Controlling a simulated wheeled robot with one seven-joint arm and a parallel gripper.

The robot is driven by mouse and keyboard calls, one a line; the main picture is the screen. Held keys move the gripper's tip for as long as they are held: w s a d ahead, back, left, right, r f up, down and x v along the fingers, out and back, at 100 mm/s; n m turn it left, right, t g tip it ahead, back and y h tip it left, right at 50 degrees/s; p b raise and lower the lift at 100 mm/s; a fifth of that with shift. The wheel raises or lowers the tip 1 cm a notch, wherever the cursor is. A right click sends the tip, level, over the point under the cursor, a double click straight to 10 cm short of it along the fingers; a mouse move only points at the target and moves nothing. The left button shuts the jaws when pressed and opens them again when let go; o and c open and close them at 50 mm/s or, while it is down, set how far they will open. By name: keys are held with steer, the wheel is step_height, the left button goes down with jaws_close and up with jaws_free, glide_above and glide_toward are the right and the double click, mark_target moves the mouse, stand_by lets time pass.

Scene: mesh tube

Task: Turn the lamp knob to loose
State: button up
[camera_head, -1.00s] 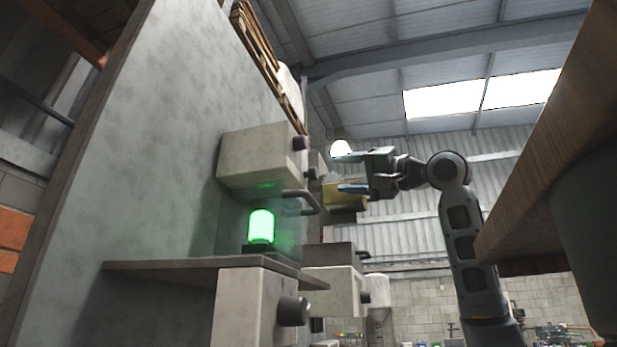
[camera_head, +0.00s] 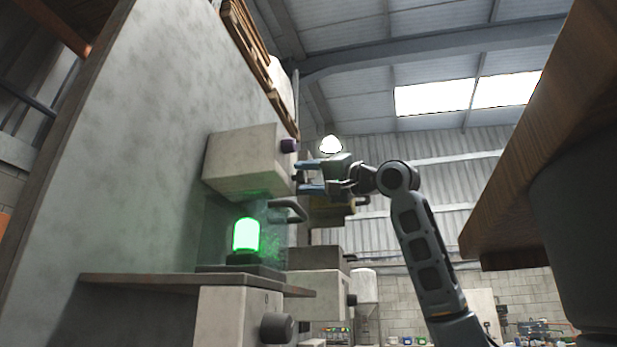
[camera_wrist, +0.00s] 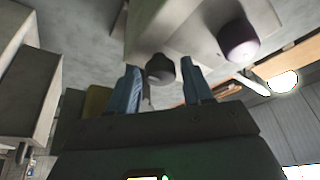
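A pale box (camera_head: 243,162) is fixed to the grey wall panel. It carries a purple knob (camera_head: 289,145) and, lower, a dark knob (camera_wrist: 160,68). No label shows which knob belongs to a lamp. My gripper (camera_head: 305,177) is at the box's right face, its blue fingers one above the other in the head view. In the wrist view the dark knob sits between the fingertips, with gaps visible on both sides. The gripper is open and holds nothing. The purple knob is outside the fingers, to the right in the wrist view. A green lamp (camera_head: 246,235) glows below the box.
A dark handle (camera_head: 291,210) juts out just below my gripper. A shelf (camera_head: 150,283) bears the lamp, and a lower box with a black knob (camera_head: 278,328) is beneath. A wooden edge (camera_head: 530,140) stands at right. Open room lies between it and my arm.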

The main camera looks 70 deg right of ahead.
steer(key=c, duration=0.8)
steer(key=shift+n+y, duration=0.3)
steer(key=shift+n, duration=0.7)
steer(key=o, duration=1)
steer(key=shift+b+v, duration=1.45)
steer(key=shift+v, duration=2.5)
steer(key=shift+w+d+f, duration=0.1)
steer(key=shift+d+f, duration=0.05)
steer(key=shift+f, duration=0.05)
